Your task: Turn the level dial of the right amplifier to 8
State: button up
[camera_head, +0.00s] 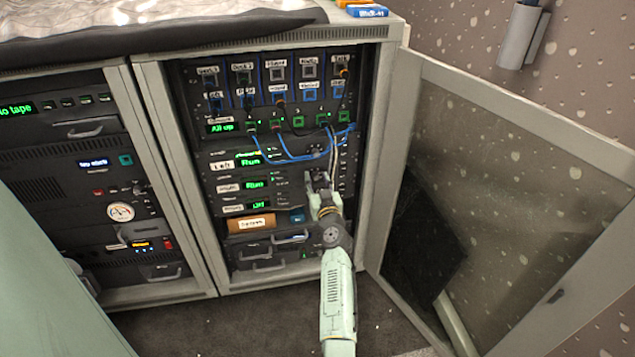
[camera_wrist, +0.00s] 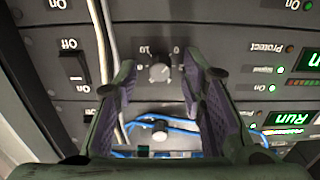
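The right amplifier (camera_head: 228,188) is the middle unit of the rack's lower group, with a green "Run" display. In the wrist view, which is upside down, its grey level dial (camera_wrist: 159,73) sits on the dark panel with small scale numbers around it. The direction of its pointer is too small to read surely. My gripper (camera_wrist: 160,78) is open, with one finger on each side of the dial and a visible gap to both. In the head view my gripper (camera_head: 319,179) reaches the rack front and hides the dial.
Another dial (camera_wrist: 160,130) belongs to the left amplifier, near blue cables (camera_wrist: 185,123). A pale cable (camera_wrist: 101,40) runs close beside one finger. Power switches (camera_wrist: 73,68) lie beyond it. The open cabinet door (camera_head: 500,170) stands right of my arm.

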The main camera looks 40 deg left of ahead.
grip_shut()
dwell(0.4)
